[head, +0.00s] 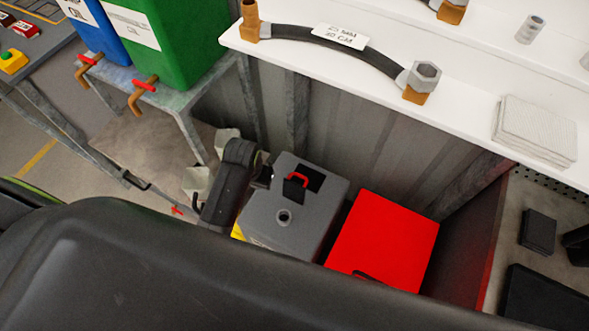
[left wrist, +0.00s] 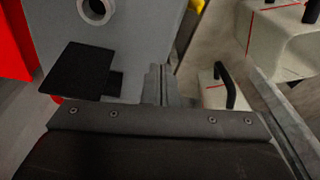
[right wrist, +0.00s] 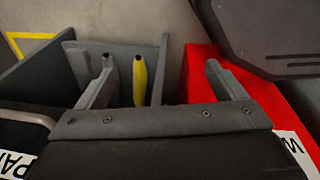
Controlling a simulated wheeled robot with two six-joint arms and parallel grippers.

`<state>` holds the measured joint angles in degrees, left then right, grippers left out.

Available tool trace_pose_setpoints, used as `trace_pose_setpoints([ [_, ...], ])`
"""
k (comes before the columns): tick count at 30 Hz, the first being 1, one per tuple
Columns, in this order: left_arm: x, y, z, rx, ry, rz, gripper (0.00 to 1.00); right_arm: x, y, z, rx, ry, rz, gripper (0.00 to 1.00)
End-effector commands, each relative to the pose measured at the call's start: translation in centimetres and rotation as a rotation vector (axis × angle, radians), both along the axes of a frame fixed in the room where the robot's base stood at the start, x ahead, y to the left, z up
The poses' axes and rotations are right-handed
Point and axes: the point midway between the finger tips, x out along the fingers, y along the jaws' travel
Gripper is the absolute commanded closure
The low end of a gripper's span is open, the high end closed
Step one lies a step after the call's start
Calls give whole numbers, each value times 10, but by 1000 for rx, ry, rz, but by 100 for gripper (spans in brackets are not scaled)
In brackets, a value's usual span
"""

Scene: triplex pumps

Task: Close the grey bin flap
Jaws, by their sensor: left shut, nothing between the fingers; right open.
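The grey bin (head: 318,215) stands on the floor below the white shelf. Its top has a black square opening (head: 313,180) and a round hole. A small dark flap (head: 293,190) with a red handle (head: 298,178) stands at the opening and looks raised; its exact angle is unclear. My left gripper (head: 265,173) is shut and empty beside the bin top, left of the flap. My right gripper (right wrist: 163,80) is open and empty in the right wrist view.
A red bin (head: 385,243) stands close right of the grey bin. A green container (head: 175,45) with taps is on a metal stand at left. The white shelf (head: 470,90) overhangs behind. A grey open box and a yellow rod (right wrist: 140,80) lie beyond my right fingers.

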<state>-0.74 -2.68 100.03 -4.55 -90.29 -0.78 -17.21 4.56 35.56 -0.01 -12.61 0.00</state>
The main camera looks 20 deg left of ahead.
Motion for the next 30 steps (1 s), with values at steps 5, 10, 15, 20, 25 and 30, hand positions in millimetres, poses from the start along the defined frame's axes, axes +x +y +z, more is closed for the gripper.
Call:
trace_pose_setpoints([
  [5, 62, -54, 47, -32, 53, -67, 100, -2, -3, -6, -4, 2, 0, 9],
  [10, 100, -97, 68, -33, 108, -139, 100, -3, -3, -6, -4, 4, 0, 9],
  [15, 118, -120, 82, -23, 139, -182, 100, -2, -3, -6, -4, 4, 0, 9],
  [20, 122, -126, 80, -20, 149, -195, 100, -2, -3, -6, -4, 3, 0, 9],
  [25, 121, -126, 55, -19, 152, -193, 100, -2, -2, -7, -2, 3, 1, 9],
  [30, 122, -125, 18, -19, 152, -194, 100, -1, 2, -10, 2, 1, -1, 9],
])
